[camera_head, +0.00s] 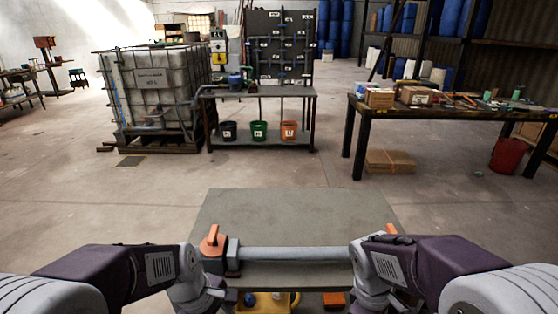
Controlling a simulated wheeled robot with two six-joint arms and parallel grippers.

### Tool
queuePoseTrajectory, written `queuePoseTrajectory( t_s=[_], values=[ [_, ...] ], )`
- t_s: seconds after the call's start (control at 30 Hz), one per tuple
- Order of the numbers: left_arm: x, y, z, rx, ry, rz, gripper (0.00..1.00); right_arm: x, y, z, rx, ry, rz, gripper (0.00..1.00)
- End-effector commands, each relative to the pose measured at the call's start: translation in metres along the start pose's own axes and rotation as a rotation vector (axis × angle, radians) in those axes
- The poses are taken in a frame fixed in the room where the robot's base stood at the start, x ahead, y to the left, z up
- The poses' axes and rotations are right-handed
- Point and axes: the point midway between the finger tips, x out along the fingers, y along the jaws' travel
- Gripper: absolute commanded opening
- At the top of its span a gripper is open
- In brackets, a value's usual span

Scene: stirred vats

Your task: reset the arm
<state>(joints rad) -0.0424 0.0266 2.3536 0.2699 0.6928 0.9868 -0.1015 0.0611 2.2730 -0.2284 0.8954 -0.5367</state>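My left arm (105,275) comes in from the left and my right arm (440,265) from the right, both bent low at the bottom of the head view. Their grey wrist links (195,290) point inward and down over the near edge of a grey table (290,215). I cannot make out the fingers of either gripper. A grey pipe (295,254) lies across the near part of the table between the arms. An orange handle (213,243) stands on a dark grey fitting at its left end. The right end is hidden behind my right arm.
A caged white tank (155,85) stands at the back left. Beside it, a bench (262,96) has a dark pipe panel and three buckets on its lower shelf. A workbench (450,112) with tools and boxes stands at right. The floor between is clear.

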Motion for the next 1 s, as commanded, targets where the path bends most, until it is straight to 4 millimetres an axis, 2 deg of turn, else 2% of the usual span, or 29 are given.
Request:
queuePoseTrajectory(
  t_s=[0.1, 0.23, 0.33, 0.43, 0.5, 0.67, 0.9, 1.0],
  values=[
    [0.013, -0.028, -0.011, 0.269, 0.044, -0.050, 0.60, 0.021, -0.019, 0.007, 0.240, 0.060, -0.062, 0.60],
    [0.024, -0.051, -0.020, 0.613, 0.075, -0.099, 0.60, 0.036, -0.037, 0.004, 0.493, 0.124, -0.112, 0.60],
    [0.028, -0.058, -0.026, 0.886, 0.094, -0.123, 0.60, 0.043, -0.043, -0.004, 0.672, 0.174, -0.134, 0.60],
    [0.028, -0.051, -0.031, 1.129, 0.117, -0.124, 0.60, 0.042, -0.034, -0.018, 0.824, 0.235, -0.131, 0.60],
    [-0.009, -0.046, -0.026, 1.136, 0.115, -0.125, 0.60, 0.004, -0.030, -0.011, 0.826, 0.232, -0.132, 0.60],
    [-0.061, -0.038, -0.020, 1.133, 0.115, -0.125, 0.60, -0.048, -0.026, -0.002, 0.822, 0.231, -0.131, 0.60],
    [-0.153, -0.025, -0.008, 1.130, 0.114, -0.124, 0.60, -0.139, -0.017, 0.014, 0.819, 0.230, -0.131, 0.60],
    [-0.175, -0.021, -0.005, 1.130, 0.114, -0.124, 0.60, -0.162, -0.015, 0.018, 0.819, 0.229, -0.131, 0.60]
  ],
)
